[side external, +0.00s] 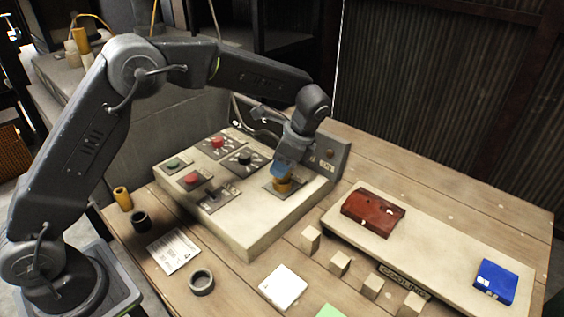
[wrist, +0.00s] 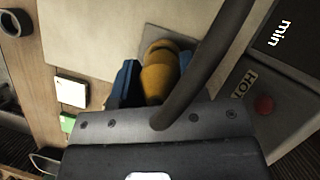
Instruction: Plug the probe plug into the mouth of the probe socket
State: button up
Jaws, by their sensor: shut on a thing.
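The probe plug, an orange-yellow cylinder (wrist: 159,80), is between the blue fingers of my gripper (wrist: 157,68) in the wrist view. My gripper (side external: 284,171) is shut on it and points down over the right part of the control panel. In the side external view an orange-yellow part (side external: 283,186) shows just below the fingers. It is over a grey square plate (side external: 270,190), which seems to carry the probe socket. The plug and fingers hide the socket's mouth, so I cannot tell whether the plug is inside it or only above it.
The pale panel (side external: 255,225) carries red and green buttons, dials and a switch. A grey upright box (side external: 328,158) stands close behind my gripper. A red-brown case (side external: 373,210) and a blue box (side external: 495,280) lie on a board at right. A dark cable (wrist: 205,65) crosses the wrist view.

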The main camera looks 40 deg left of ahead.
jog(key=shift+f, duration=0.55)
dwell(0.4)
jog(key=o, duration=0.6)
jog(key=shift+o, duration=0.4)
jog(key=o, duration=0.5)
jog(key=v, duration=1.3)
jog(key=shift+r, duration=0.4)
jog(key=shift+d, duration=0.15)
